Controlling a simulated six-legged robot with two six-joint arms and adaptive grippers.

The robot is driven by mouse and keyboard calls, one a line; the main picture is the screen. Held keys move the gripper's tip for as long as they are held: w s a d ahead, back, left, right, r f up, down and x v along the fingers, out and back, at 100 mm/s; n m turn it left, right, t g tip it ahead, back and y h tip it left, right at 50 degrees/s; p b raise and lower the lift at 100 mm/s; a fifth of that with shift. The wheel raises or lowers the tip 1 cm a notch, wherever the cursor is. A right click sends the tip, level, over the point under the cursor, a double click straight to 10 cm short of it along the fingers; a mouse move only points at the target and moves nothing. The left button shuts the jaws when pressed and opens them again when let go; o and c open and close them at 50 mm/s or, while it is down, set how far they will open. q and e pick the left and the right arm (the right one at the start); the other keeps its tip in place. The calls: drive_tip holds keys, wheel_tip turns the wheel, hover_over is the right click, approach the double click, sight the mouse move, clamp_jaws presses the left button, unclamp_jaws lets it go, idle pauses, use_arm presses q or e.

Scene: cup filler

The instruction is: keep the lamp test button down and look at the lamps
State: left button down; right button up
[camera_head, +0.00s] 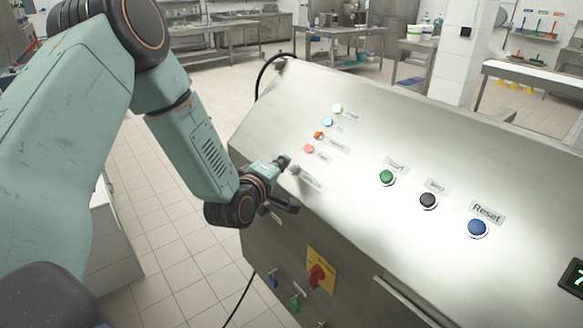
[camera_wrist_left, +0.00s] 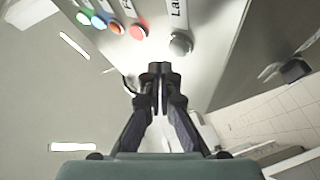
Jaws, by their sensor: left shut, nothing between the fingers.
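The grey lamp test button (camera_head: 294,169) is at the lower end of the lamp column on the sloped steel panel. It also shows in the left wrist view (camera_wrist_left: 181,44), beside a label starting "La". My left gripper (camera_head: 284,161) is shut and empty, close to this button. In the left wrist view its fingertips (camera_wrist_left: 160,68) appear just short of the button; I cannot tell whether they touch it. Above the button are a pale green lamp (camera_head: 337,109), a blue lamp (camera_head: 327,121), an orange lamp (camera_head: 319,135) and a red lamp (camera_head: 309,149). Their colours look bright.
To the right on the panel are a green Start button (camera_head: 386,177), a black button (camera_head: 428,200) and a blue Reset button (camera_head: 478,228). A red rotary switch (camera_head: 317,276) on a yellow plate is on the front face. The panel between the lamps and Start is clear.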

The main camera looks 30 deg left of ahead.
use_arm(q)
drive_tip(key=shift+w+a+f, duration=0.15)
drive_tip(key=shift+w+f, duration=0.05)
drive_tip(key=shift+w, duration=0.05)
drive_tip(key=shift+s, duration=0.1)
drive_tip(key=shift+w+f+b, duration=0.3)
drive_tip(key=shift+w+b, duration=0.05)
drive_tip(key=shift+b, duration=0.1)
drive_tip(key=shift+f, duration=0.1)
drive_tip(key=shift+d, duration=0.2)
